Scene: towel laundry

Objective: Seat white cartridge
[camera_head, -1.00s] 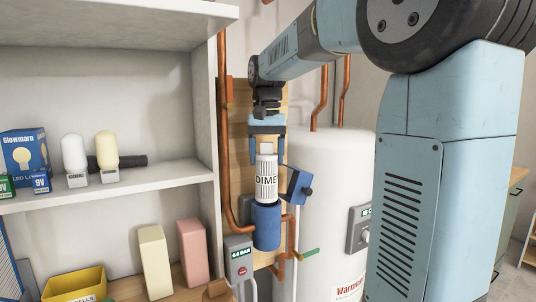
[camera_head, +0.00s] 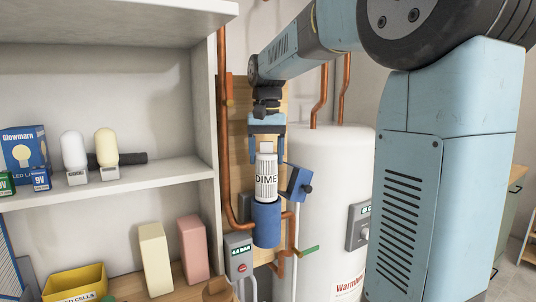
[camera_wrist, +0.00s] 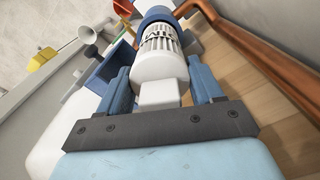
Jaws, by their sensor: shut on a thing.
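The white cartridge (camera_head: 266,178) with dark lettering stands upright, its lower end at the mouth of the blue cylindrical housing (camera_head: 267,224). How deep it sits inside cannot be told. My gripper (camera_head: 267,146) is above it, pointing down, with its blue fingers either side of the cartridge's narrow top. The blue housing's rim (camera_wrist: 156,14) shows at the cartridge's far end.
A copper pipe (camera_head: 223,130) runs at left, beside the shelf (camera_head: 120,183). A grey gauge box (camera_head: 239,258) is below left. The white tank (camera_head: 335,200) stands to the right.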

